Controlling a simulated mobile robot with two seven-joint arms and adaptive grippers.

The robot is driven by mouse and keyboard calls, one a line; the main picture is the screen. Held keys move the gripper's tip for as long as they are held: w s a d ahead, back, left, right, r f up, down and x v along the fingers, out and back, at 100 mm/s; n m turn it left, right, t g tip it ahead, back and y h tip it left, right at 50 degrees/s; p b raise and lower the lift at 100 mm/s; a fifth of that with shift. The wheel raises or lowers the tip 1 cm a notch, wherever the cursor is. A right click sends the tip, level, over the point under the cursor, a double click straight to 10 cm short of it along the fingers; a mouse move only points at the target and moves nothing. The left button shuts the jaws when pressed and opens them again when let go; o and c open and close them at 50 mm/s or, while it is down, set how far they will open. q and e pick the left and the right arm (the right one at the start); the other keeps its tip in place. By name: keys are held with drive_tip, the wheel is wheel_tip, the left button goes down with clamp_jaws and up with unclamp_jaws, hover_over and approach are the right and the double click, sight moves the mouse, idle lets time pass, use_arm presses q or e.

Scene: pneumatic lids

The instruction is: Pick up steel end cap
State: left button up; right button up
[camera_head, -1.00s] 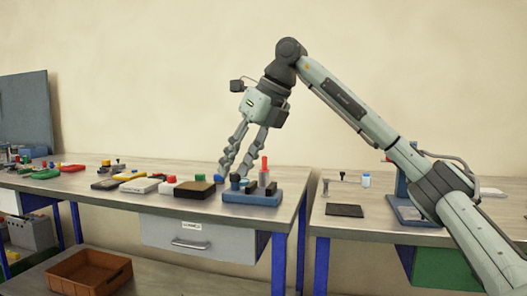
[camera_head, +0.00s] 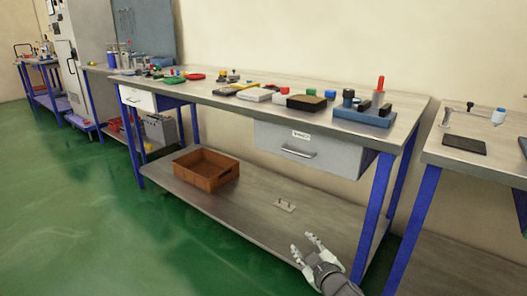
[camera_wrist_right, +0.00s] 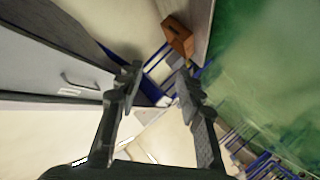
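I cannot pick out the steel end cap with certainty among the small parts. My right gripper (camera_head: 303,243) is low at the front of the bench, in front of the lower shelf, below and right of that plate in the picture. Its two fingers are spread with nothing between them; the right wrist view also shows the gripper (camera_wrist_right: 157,75) open and empty. My left gripper is not in view.
The bench top (camera_head: 400,100) holds several small parts and a blue fixture (camera_head: 364,117) with a red-topped post. A drawer (camera_head: 310,147) hangs below it. A brown crate (camera_head: 206,169) stands on the lower shelf (camera_head: 245,208). The green floor at left is clear.

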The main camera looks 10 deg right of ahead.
drive_tip(key=s+d+f+m+g+h, duration=0.25)
drive_tip(key=s+f+g, duration=0.35)
drive_tip(key=s+f, duration=0.95)
drive_tip(key=s+f+m+g, duration=0.1)
drive_tip(key=s+f+g, duration=0.2)
drive_tip(key=s, duration=0.6)
drive_tip(key=s+f+m+g+y, duration=0.1)
drive_tip(key=s+f+m+g, duration=0.1)
drive_tip(key=s+f, duration=0.5)
drive_tip(key=s+g, duration=0.1)
drive_tip(key=s, duration=0.2)
drive_tip(key=shift+s+d+f, duration=0.15)
drive_tip(key=shift+d+f, duration=0.1)
drive_tip(key=shift+f, duration=0.15)
